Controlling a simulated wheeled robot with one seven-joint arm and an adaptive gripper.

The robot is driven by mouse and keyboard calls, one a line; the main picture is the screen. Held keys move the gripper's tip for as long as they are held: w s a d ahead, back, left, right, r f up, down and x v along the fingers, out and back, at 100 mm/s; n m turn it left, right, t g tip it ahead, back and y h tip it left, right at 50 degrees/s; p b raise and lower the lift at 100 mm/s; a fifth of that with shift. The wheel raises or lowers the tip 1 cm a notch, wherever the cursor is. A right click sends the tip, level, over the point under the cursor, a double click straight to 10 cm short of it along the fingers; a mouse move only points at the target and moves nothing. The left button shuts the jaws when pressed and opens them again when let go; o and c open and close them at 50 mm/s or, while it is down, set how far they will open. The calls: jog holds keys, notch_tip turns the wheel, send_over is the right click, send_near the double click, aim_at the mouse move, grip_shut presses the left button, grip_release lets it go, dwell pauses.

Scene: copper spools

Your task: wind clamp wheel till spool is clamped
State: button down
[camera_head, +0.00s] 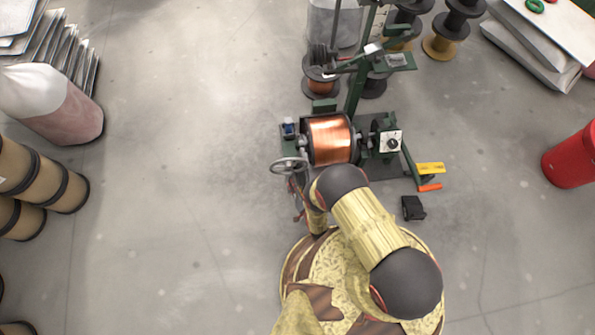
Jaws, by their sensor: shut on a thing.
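The copper spool (331,138) sits on its side in the green winding machine (355,106), between the machine's left and right supports. The clamp wheel (287,164), a grey spoked handwheel, is at the machine's lower left, left of the spool. My gripper (296,179) is at the near side of the wheel, shut on its rim. My arm partly hides the gripper, so its fingers show only in small part. I cannot tell whether the clamp presses on the spool's left end.
A control box with a knob (390,142) is right of the spool. A yellow part (431,168), an orange handle (430,187) and a black pedal (413,208) lie near my arm. A red drum (571,157) stands far right.

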jog(key=shift+a+r, duration=0.3)
jog(key=shift+a, duration=0.55)
jog(key=shift+a+r, duration=0.1)
jog(key=shift+a, duration=0.3)
jog(key=shift+a+r, duration=0.2)
jog(key=shift+a, duration=0.45)
jog(key=shift+a+r, duration=0.2)
jog(key=shift+a, duration=0.4)
jog(key=c, duration=2)
grip_release()
jog(key=o, duration=0.3)
jog(key=shift+s+d+f, duration=0.15)
jog(key=shift+s+f, duration=0.05)
jog(key=shift+s, duration=0.05)
jog(key=shift+o, duration=0.2)
jog(key=shift+s+d, duration=0.1)
